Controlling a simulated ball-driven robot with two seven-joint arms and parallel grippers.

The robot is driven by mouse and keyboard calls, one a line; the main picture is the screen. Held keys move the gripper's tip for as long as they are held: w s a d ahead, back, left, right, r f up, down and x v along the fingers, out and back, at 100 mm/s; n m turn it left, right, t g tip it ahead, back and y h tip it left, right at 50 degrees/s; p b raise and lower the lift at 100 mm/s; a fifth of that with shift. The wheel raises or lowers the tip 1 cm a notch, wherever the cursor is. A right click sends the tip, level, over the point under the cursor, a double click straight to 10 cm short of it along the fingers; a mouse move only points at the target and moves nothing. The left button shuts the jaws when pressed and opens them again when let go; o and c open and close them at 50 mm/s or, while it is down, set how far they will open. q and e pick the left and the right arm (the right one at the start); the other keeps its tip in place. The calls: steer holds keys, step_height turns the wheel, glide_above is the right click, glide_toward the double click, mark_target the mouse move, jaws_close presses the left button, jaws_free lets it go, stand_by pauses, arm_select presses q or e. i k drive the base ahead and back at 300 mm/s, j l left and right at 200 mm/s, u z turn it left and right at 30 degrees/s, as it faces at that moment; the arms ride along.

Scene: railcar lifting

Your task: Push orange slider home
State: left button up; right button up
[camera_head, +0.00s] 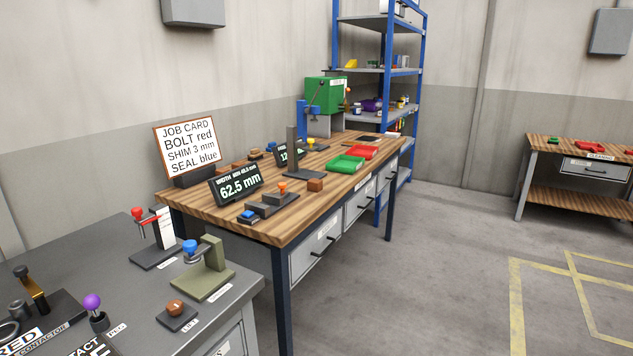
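A small orange knob (283,187), which looks like the orange slider, stands on a dark gauge fixture (268,204) near the front edge of the wooden workbench (215,208). How far it sits along its travel is too small to tell. A blue block (248,214) is at the fixture's near left end. A tilted display (237,184) reading 62.5 mm stands just behind the fixture. Neither of my grippers is in view.
A job card sign (187,148), a dark upright stand (293,155), a green tray (345,164) and a red tray (362,152) are on the bench. A grey table (120,270) with several small devices is at lower left. The floor (430,270) at right is clear.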

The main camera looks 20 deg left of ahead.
mark_target(278, 199)
steer(key=i+l+u, duration=0.1)
steer(key=i+u, duration=0.15)
steer(key=i, duration=0.35)
steer(key=i+l+u, duration=0.2)
steer(key=i, duration=0.4)
